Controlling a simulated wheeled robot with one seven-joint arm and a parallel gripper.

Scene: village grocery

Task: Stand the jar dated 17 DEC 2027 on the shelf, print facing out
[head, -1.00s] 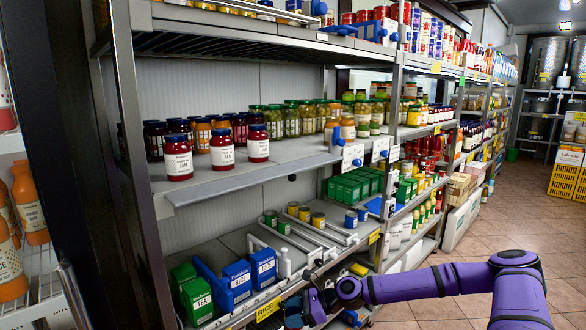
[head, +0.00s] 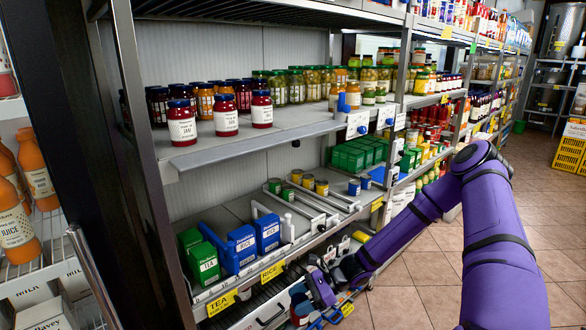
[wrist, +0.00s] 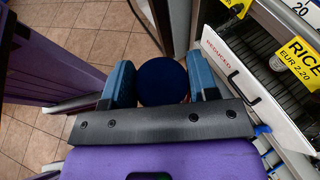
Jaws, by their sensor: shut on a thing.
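My gripper (head: 318,292) is low in front of the lower shelf's front edge. In the wrist view my gripper (wrist: 163,82) is shut on a jar, whose round dark blue lid (wrist: 163,80) sits between the two blue fingers. The lid hides its body and print there, so I cannot read a date. The upper shelf (head: 250,146) carries three red jam jars near its front: a left one (head: 182,124), a middle one (head: 225,117) and a right one (head: 262,110). Their white labels face out; their dates are too small to read.
More jars (head: 290,88) stand in rows behind. Shelf front is bare left of and beside the jam jars; a white and blue fixture (head: 352,120) stands at right. Rice boxes (head: 242,246), tea boxes (head: 204,262) and cans (head: 307,182) fill the lower shelf. A metal upright (head: 150,180) stands left.

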